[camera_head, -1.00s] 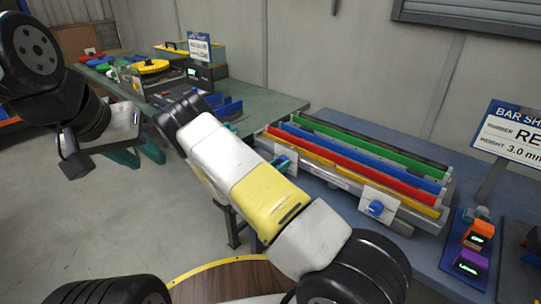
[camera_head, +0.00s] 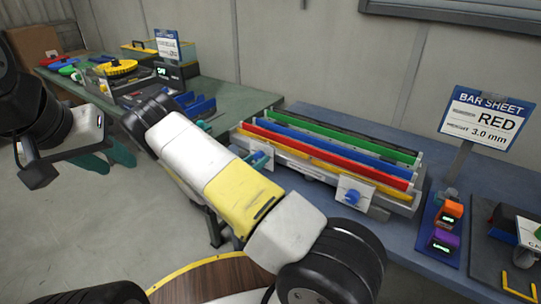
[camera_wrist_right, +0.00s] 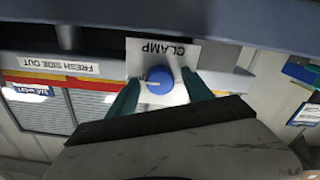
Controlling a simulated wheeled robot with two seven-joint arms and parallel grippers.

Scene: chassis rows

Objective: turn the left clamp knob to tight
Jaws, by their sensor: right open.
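The left clamp knob (camera_wrist_right: 159,80) is round and blue, on a white plate marked CLAMP (camera_wrist_right: 142,52), upside down in the right wrist view. My right gripper (camera_wrist_right: 160,96) is open, with one teal finger on each side of the knob and small gaps visible between. In the head view my right gripper (camera_head: 259,160) is at the left end of the bar fixture, where the knob is mostly hidden. The knob's setting is hard to read. My left gripper (camera_head: 106,157) is open and empty, over the floor at the left.
The fixture holds red (camera_head: 330,155), blue, green and yellow bars. A second blue knob (camera_head: 352,197) sits on its right plate. A BAR SHEET sign (camera_head: 487,120) reads RED 3.0 mm. Orange (camera_head: 449,212) and purple (camera_head: 443,240) devices stand to the right. A green table (camera_head: 235,103) is behind left.

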